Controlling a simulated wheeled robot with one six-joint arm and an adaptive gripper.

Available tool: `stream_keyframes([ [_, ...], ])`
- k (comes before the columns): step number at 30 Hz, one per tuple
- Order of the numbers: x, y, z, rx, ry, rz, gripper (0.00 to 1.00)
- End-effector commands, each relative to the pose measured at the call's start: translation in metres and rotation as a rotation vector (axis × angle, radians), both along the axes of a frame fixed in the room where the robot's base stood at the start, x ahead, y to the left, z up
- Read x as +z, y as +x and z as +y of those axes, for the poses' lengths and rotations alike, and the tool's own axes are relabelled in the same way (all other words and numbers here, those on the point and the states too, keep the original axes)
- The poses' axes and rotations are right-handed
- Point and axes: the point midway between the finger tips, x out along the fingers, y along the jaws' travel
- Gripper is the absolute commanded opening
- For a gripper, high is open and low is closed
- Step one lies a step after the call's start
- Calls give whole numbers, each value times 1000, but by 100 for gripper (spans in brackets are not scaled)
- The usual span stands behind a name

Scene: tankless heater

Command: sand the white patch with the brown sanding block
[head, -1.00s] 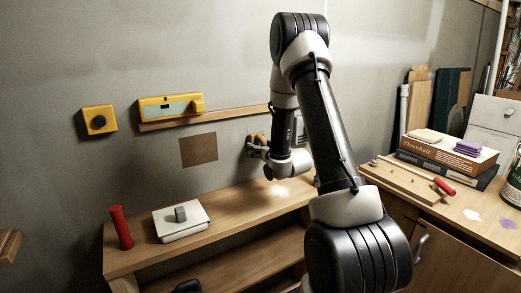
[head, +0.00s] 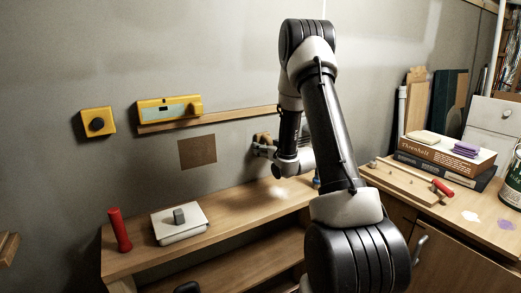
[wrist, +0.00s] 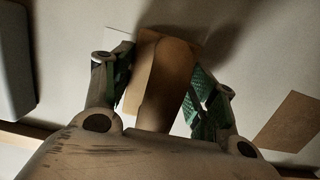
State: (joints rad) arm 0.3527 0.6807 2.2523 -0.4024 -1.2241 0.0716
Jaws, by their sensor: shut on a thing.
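The brown sanding block (wrist: 163,72) is between the fingers of my gripper (wrist: 155,85) in the wrist view, close to the grey wall. My gripper is shut on it. In the head view the block (head: 263,137) shows at the tip of my gripper (head: 262,146), right of the brown square on the wall. A pale area (wrist: 194,50) shows beside and behind the block in the wrist view; it may be the white patch, mostly hidden by the block and its shadow. I cannot tell whether the block touches the wall.
A brown square (head: 197,151) and a wooden ledge (head: 225,118) are on the wall, with yellow devices (head: 170,108) at left. Below, the bench (head: 255,208) carries a red cylinder (head: 119,230) and a white box (head: 179,224). Books (head: 447,155) lie on the right counter.

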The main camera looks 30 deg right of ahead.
Motion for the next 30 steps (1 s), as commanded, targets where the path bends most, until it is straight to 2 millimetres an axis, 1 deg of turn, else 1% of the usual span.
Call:
stream_keyframes([
  [5,2,0,-3,1,-1,-1,39],
  [12,18,3,-3,1,-2,-3,39],
  [15,21,3,-2,1,-1,-2,39],
  [17,21,4,1,3,0,-1,39],
  [25,22,5,29,6,-1,-3,39],
  [26,22,5,31,6,-1,-3,36],
  [30,22,5,38,6,-1,-4,36],
])
